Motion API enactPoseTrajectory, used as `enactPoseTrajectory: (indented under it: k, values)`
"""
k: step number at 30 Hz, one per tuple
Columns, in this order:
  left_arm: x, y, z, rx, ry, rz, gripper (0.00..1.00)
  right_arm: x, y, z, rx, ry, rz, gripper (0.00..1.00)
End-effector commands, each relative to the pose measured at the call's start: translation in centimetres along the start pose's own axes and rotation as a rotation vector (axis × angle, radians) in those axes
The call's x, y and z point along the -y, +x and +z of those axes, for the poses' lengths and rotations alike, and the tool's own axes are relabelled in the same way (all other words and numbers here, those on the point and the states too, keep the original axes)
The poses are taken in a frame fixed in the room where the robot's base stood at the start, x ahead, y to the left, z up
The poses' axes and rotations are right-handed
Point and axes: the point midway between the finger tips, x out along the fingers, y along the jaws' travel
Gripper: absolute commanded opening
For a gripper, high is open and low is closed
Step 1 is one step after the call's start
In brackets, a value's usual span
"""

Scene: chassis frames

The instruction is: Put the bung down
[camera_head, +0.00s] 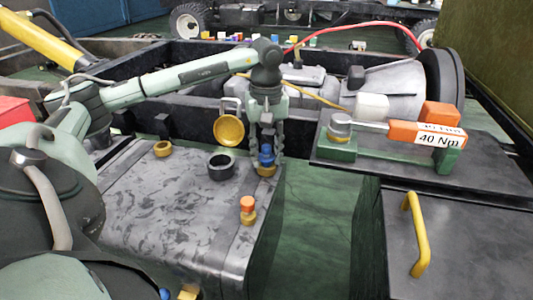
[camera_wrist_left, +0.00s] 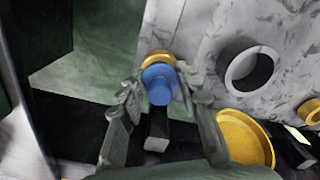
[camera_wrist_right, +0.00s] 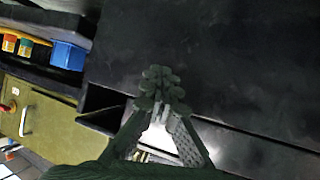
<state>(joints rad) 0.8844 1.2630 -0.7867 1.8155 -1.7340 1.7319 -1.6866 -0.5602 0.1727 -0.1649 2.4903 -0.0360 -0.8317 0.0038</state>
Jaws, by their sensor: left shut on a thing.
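The blue bung (camera_head: 266,155) is between the fingers of my left gripper (camera_head: 266,150), which is shut on it. It is upright at a brass-coloured neck (camera_head: 266,171) near the right back edge of the grey tank (camera_head: 175,210). In the left wrist view the blue bung (camera_wrist_left: 159,84) overlaps the brass neck (camera_wrist_left: 158,59); I cannot tell whether it is seated. An orange bung (camera_head: 247,202) sits on another brass neck nearer the front. My right gripper (camera_wrist_right: 160,88) shows only in its wrist view, its fingertips together with nothing seen between them.
A black-rimmed opening (camera_head: 221,166), an empty brass neck (camera_head: 162,149) and a hanging yellow cap (camera_head: 229,130) are left of the left gripper. A torque wrench marked 40 Nm (camera_head: 425,134) lies on a green stand to the right. A yellow handle (camera_head: 415,235) stands front right.

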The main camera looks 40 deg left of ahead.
Motion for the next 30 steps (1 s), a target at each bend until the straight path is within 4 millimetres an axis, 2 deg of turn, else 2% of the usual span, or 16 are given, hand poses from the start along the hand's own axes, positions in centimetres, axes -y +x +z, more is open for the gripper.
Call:
enactPoseTrajectory:
  k: [1,6,20,25,30]
  values:
    - [0.0,0.2,0.1,0.003,0.001,-0.002,0.35,0.1,0.0,-0.1,-0.004,0.001,-0.002,0.0]
    - [0.0,0.2,0.1,0.003,0.001,-0.003,0.53,0.1,0.0,-0.2,-0.005,0.001,-0.002,0.0]
    - [0.0,-0.5,0.1,0.002,0.001,-0.001,0.53,-0.2,-0.3,-0.2,0.026,-0.002,0.001,0.0]
    - [-0.1,-1.9,0.0,0.0,0.001,0.001,0.53,-1.8,-1.0,3.1,0.177,-0.01,0.036,0.0]
    - [-0.1,-6.4,0.0,0.0,0.002,0.003,0.53,-3.0,-1.8,5.5,0.286,-0.012,0.062,0.0]
